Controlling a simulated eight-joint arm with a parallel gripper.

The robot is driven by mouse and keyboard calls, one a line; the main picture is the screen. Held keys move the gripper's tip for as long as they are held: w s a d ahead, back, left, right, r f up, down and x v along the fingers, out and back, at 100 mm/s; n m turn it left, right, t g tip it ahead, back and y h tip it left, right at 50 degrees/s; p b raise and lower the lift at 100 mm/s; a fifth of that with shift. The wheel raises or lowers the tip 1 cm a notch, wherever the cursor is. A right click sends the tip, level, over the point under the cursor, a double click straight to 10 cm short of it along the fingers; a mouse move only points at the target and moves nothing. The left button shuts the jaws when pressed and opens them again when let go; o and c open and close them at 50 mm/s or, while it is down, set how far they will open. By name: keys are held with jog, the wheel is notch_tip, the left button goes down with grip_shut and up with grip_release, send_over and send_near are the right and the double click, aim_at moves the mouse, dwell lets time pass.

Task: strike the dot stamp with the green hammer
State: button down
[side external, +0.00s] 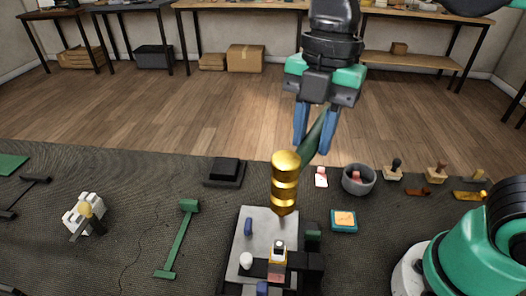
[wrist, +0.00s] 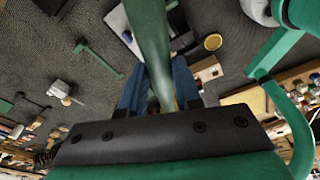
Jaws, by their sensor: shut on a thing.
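My gripper (side external: 314,143) is shut on the green handle (side external: 321,130) of a hammer with a banded gold head (side external: 285,180). The handle slants down toward the side camera. In the wrist view it runs from between the blue fingers (wrist: 160,98) out of the top edge, and the head is out of frame. The head hangs above and behind the small upright stamp (side external: 278,256) in the side view, apparently apart from it. The stamp stands in a dark holder on a grey plate (side external: 249,221). I cannot read its mark.
A white block stand (side external: 80,221) stands left. A black pad (side external: 225,170) lies behind the plate. A teal box (side external: 343,221), grey bowl (side external: 358,179), card (side external: 321,176) and several wooden-handled stamps (side external: 437,170) are on the right. The dark mat between the stand and green hammer is clear.

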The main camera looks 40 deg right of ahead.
jog(key=shift+f, duration=1)
jog(key=shift+f, duration=2.05)
jog(key=shift+r, duration=0.15)
jog(key=shift+r, duration=1.9)
